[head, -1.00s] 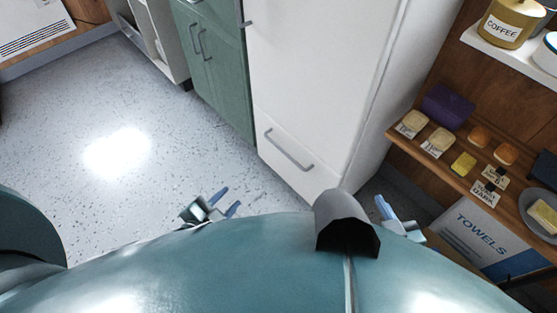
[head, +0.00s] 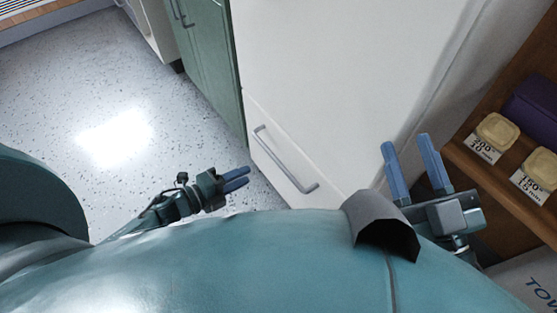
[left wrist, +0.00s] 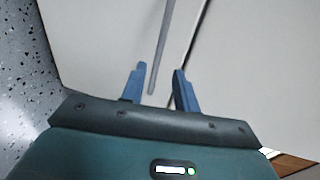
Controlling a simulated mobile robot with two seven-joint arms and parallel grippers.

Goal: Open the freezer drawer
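The freezer drawer (head: 262,158) is the low white front panel of the tall white fridge. It looks shut, its face flush below the fridge door (head: 310,80). Its grey bar handle (head: 284,160) runs along the upper part. My left gripper (head: 248,178) is left of the handle and apart from it in the head view, fingers pointing right. In the left wrist view, its two blue fingers (left wrist: 160,72) are open, and the handle (left wrist: 163,45) lines up between them; nothing is gripped. My right gripper (head: 408,142) is open and empty, in front of the fridge's right side.
A green cabinet (head: 210,60) stands left of the fridge. Speckled floor (head: 120,140) is clear at left.

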